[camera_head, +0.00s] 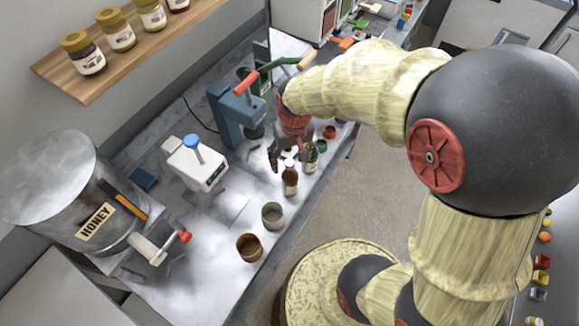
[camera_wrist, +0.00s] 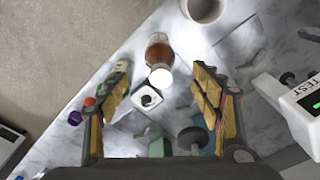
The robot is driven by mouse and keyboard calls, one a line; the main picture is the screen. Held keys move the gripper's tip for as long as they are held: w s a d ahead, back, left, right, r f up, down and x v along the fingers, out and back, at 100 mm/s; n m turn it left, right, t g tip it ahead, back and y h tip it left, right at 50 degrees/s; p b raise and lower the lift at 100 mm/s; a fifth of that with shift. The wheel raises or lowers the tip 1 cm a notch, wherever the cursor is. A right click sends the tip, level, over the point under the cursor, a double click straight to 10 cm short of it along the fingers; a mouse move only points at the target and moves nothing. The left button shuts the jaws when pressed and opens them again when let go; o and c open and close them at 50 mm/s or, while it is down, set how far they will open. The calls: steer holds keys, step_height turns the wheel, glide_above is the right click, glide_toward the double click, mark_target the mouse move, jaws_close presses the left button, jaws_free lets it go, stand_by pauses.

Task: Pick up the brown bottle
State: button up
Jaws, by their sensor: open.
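The brown bottle (camera_head: 290,182) stands upright on the marble counter, near its front edge, with a light cap. In the wrist view the bottle (camera_wrist: 158,52) lies roughly midway between the fingers, at or beyond their tips, its white cap towards me. My gripper (camera_head: 290,160) is open and empty, close behind the bottle in the head view. In the wrist view my gripper (camera_wrist: 160,80) shows both yellow-padded fingers spread wide. Neither finger visibly touches the bottle. The exact height gap is hard to tell.
A small jar (camera_head: 311,160) stands right beside the bottle. A grey cup (camera_head: 272,216) and a brown cup (camera_head: 250,247) stand nearer the front. A white device (camera_head: 196,164), a blue press (camera_head: 236,115) and a honey tank (camera_head: 60,190) stand to the left. A white square item (camera_wrist: 147,97) lies between the fingers in view.

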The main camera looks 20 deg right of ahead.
mark_target(289, 174)
steer(key=shift+w+f+g+p, duration=0.15)
steer(key=shift+f+g+p, duration=0.35)
steer(key=shift+p, duration=0.65)
steer(key=shift+f+p, duration=0.4)
steer(key=shift+f, duration=0.2)
steer(key=shift+w+f, duration=0.15)
steer(key=shift+f, duration=3.75)
steer(key=shift+c, duration=0.9)
jaws_close()
